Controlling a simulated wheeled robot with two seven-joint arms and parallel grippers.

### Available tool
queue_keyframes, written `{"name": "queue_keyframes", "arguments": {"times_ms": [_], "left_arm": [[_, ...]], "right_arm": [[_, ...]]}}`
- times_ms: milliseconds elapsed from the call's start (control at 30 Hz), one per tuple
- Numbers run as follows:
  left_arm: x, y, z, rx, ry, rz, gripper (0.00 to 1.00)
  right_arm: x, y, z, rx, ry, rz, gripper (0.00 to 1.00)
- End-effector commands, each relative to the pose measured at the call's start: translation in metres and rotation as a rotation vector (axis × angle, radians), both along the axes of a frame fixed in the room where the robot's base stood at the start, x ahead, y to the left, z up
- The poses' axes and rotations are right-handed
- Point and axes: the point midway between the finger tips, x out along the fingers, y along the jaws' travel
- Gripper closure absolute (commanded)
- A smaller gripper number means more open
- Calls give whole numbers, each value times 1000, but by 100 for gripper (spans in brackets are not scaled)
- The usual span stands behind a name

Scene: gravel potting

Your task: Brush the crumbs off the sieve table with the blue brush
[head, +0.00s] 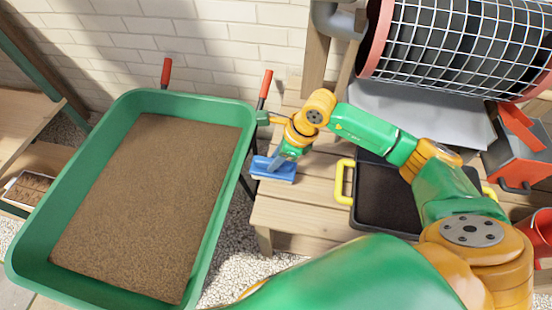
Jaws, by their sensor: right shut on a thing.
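The blue brush (272,170) is at the left edge of the wooden sieve table (300,213), beside the green wheelbarrow tub. My right gripper (283,159) is shut on the brush from above. The brush head lies low over the table's left edge; I cannot tell whether its bristles touch the boards. No crumbs can be made out on the boards at this size. My left gripper is not in view.
The green tub (225,208) full of brown soil stands left of the table. A black tray (388,205) with yellow handles sits on the table under my right arm. A wire drum sieve (455,45) and a red-grey container (517,150) stand at the right. Gravel covers the ground.

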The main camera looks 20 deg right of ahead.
Motion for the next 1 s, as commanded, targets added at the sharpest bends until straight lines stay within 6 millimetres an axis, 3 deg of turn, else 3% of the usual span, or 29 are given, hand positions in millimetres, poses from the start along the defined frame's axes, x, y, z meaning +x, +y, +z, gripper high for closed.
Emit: {"name": "queue_keyframes", "arguments": {"times_ms": [33,233,567,833,1000], "left_arm": [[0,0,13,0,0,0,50],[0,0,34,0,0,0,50],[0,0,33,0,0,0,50],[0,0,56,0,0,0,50],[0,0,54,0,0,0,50]], "right_arm": [[0,0,15,0,-1,0,100],[0,0,42,1,-1,1,100],[0,0,43,1,-1,1,100],[0,0,73,0,0,0,100],[0,0,72,0,0,0,100]]}}
